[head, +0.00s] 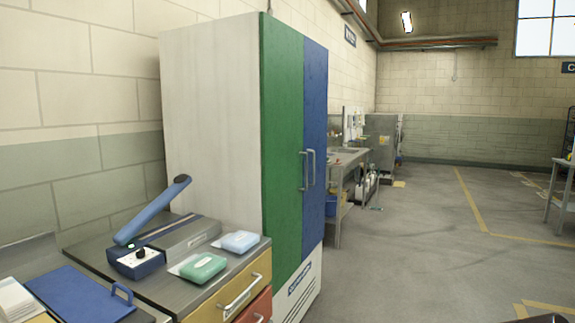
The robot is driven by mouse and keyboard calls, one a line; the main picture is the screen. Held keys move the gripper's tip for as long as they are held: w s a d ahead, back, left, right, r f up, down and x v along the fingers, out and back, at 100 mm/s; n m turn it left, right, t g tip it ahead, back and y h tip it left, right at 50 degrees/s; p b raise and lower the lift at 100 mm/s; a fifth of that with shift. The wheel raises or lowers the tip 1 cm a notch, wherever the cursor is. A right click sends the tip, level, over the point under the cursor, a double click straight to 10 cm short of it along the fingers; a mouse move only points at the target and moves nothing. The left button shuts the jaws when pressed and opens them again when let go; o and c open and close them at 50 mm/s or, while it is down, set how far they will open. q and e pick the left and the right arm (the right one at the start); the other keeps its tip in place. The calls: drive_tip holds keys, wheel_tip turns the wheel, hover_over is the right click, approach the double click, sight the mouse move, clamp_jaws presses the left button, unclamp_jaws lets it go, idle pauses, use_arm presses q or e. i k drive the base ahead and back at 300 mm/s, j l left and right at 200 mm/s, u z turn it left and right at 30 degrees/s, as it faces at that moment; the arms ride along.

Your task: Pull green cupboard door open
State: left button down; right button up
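The tall cupboard (212,130) stands against the left wall, with a white side facing me. Its green door (282,130) is on the left of the front, beside the blue door (314,110). Both doors look shut and flush. A vertical metal handle (305,170) sits at the green door's right edge, close to the blue door's handle (312,167). Neither of my grippers shows in the head view, and nothing is seen touching the handles.
A drawer cabinet (255,250) with yellow and red drawers stands in front of the cupboard's left side. It bears soap-like packs (203,267) and a blue-armed device (140,255). Open floor (420,240) lies to the right. A sink bench (340,165) stands beyond.

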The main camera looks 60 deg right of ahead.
sight(282, 54)
drive_tip(key=z, duration=1.9)
drive_tip(key=i+l+u, duration=0.2)
drive_tip(key=u, duration=0.45)
drive_tip(key=i+l+u, duration=0.2)
drive_tip(key=l, duration=0.15)
drive_tip(key=i+l+u, duration=0.2)
drive_tip(key=l, duration=0.2)
drive_tip(key=i+l, duration=0.1)
drive_tip(key=l, duration=0.3)
drive_tip(key=i+l+u, duration=0.1)
drive_tip(key=l, duration=0.3)
drive_tip(key=i+l+u, duration=0.1)
drive_tip(key=l, duration=0.3)
drive_tip(key=i+l, duration=0.15)
drive_tip(key=l, duration=0.3)
